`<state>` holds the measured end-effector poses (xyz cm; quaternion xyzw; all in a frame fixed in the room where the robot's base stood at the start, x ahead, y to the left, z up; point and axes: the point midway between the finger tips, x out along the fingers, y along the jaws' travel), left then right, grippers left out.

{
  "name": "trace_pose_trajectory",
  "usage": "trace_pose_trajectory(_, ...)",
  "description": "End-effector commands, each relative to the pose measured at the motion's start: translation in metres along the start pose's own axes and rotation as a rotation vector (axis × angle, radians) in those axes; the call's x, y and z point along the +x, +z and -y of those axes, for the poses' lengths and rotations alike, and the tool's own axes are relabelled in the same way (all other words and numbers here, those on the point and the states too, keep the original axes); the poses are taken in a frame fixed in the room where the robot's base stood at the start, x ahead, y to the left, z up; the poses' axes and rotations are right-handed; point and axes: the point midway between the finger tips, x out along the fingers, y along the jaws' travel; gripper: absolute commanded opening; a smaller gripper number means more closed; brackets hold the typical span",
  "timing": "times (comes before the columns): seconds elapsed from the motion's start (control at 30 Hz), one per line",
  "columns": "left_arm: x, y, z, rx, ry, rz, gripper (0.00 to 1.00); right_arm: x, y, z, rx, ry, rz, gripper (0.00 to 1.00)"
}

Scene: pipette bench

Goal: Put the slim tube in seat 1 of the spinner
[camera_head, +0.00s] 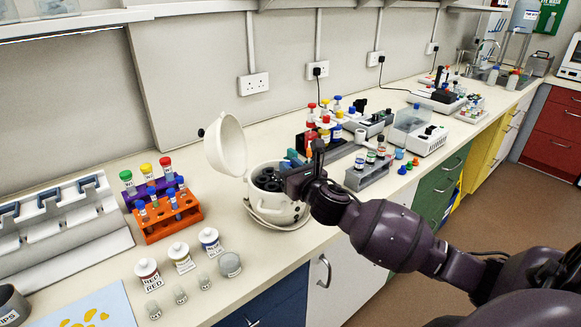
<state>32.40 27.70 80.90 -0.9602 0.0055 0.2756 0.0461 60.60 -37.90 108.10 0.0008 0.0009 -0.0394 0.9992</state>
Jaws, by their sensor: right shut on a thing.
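The spinner (268,208) is a round white pot on the bench. Its domed lid (226,146) stands open to the left. Dark seats show inside it; I cannot read which is seat 1. My right gripper (291,178) is over the right side of the spinner's opening, reaching in from the right. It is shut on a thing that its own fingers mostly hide. A small orange cap (309,152) shows just above the gripper and may be the slim tube's top, but I cannot tell for sure. My left gripper is not in view.
An orange rack (168,226) with capped tubes stands left of the spinner. Several white-labelled jars (181,258) stand in front of it. A grey rack (366,178) with vials is right of my gripper. Racks with red and blue caps stand behind.

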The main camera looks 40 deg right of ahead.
Motion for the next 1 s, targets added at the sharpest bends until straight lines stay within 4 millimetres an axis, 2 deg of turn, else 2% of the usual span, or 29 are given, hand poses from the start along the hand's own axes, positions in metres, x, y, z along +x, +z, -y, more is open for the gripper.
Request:
trace_pose_trajectory(0.5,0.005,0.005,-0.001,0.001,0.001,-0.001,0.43,0.0,-0.013,0.0,-0.001,0.0,-0.001,0.0)
trace_pose_trajectory(0.77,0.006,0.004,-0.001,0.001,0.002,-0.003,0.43,0.0,-0.013,0.0,0.0,0.0,-0.001,0.0)
trace_pose_trajectory(0.8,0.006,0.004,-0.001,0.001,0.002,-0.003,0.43,0.0,-0.013,0.0,0.0,0.0,-0.001,0.25)
trace_pose_trajectory(0.97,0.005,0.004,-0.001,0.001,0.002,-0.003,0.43,0.0,-0.013,0.0,0.0,0.0,0.0,0.5)
trace_pose_trajectory(1.0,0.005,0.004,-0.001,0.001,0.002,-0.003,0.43,0.0,-0.013,0.0,0.0,0.0,0.0,0.52)
